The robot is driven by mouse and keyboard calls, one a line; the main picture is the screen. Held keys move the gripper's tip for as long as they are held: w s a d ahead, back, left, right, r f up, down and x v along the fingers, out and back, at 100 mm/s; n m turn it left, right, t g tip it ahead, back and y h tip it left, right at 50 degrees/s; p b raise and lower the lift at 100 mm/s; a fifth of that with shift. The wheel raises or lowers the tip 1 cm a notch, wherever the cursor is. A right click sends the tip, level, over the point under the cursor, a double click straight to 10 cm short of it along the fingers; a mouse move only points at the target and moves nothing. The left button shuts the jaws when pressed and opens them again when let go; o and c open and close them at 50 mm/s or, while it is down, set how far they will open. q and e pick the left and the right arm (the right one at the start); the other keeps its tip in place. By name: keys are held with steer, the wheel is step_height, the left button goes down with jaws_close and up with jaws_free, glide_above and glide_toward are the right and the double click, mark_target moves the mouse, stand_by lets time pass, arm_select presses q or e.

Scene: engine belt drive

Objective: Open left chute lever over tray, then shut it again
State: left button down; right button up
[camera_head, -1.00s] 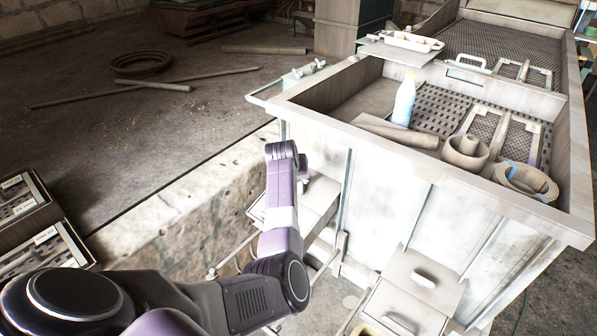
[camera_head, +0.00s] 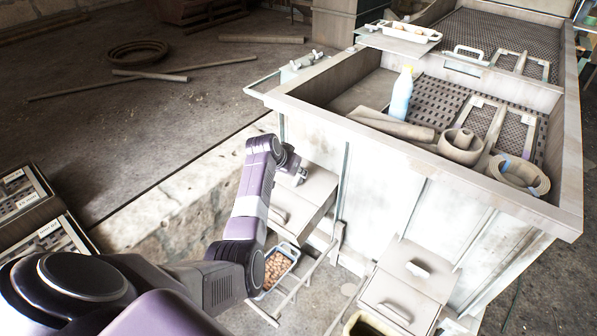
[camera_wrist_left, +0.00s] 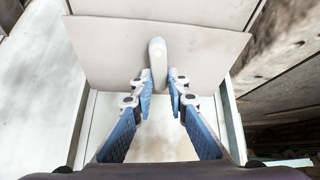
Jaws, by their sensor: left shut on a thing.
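The left chute (camera_head: 303,203) is a pale box on the side of the big hopper, partly hidden by my left arm. Its lever (camera_wrist_left: 157,60) is a rounded grey handle standing out from a pale plate in the left wrist view. My left gripper (camera_wrist_left: 159,90) is shut on this lever, its blue fingers on either side. In the head view the left gripper (camera_head: 295,172) is at the top of the chute, and its fingers are hard to make out. The tray (camera_head: 289,250) stands below the chute on a stand and holds many small brown pieces. My right gripper is not in view.
A second chute (camera_head: 407,282) with a pale handle (camera_head: 418,269) is to the right, with a yellowish container rim (camera_head: 351,325) below it. The hopper (camera_head: 385,190) fills the right side. A stone ledge (camera_head: 190,215) lies left of my arm.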

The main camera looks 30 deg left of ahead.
arm_select(q)
steer(key=c, duration=1.9)
jaws_free()
steer(key=shift+s, duration=0.1)
steer(key=shift+r, duration=0.1)
steer(key=v, duration=1.1)
steer(key=shift+s+r, duration=0.25)
steer(key=shift+s, duration=0.05)
